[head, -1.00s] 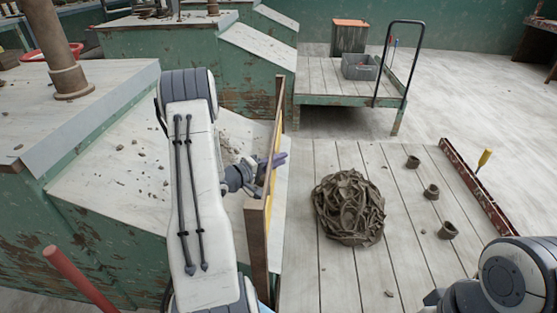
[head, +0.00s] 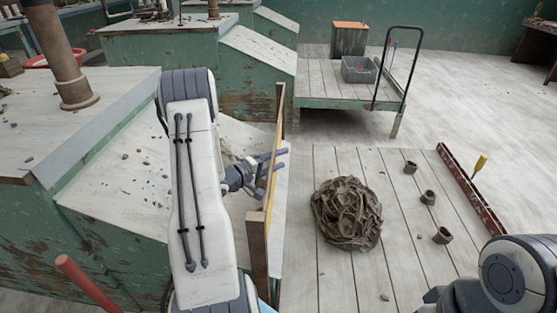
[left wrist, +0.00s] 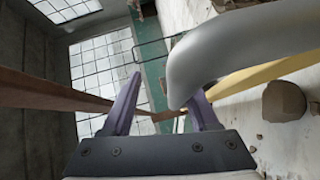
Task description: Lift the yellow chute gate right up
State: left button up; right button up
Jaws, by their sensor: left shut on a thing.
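The yellow chute gate (head: 270,203) shows as a thin yellow edge between two wooden posts at the chute's right end in the head view. Its face is mostly hidden by the edge-on angle and the near post. In the left wrist view a yellow bar (left wrist: 262,74) and a thick grey curved handle (left wrist: 215,58) show, the handle's end between the purple fingers. My left gripper (head: 272,160) is at the gate, shut on its handle. My right arm shows at the lower right of the head view, but its gripper is out of sight.
The sloping chute (head: 125,195) holds scattered clay crumbs. The wooden posts (head: 257,245) flank the gate. To the right, a plank platform (head: 325,165) carries a clay heap (head: 347,213) and several small clay pieces. A cart (head: 318,78) with a grey bin (head: 359,69) stands behind.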

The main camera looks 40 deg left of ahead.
pick_arm(q)
jog(key=p+v, duration=0.2)
jog(key=v, duration=0.8)
jog(key=shift+s, duration=0.2)
jog(key=shift+a, duration=0.1)
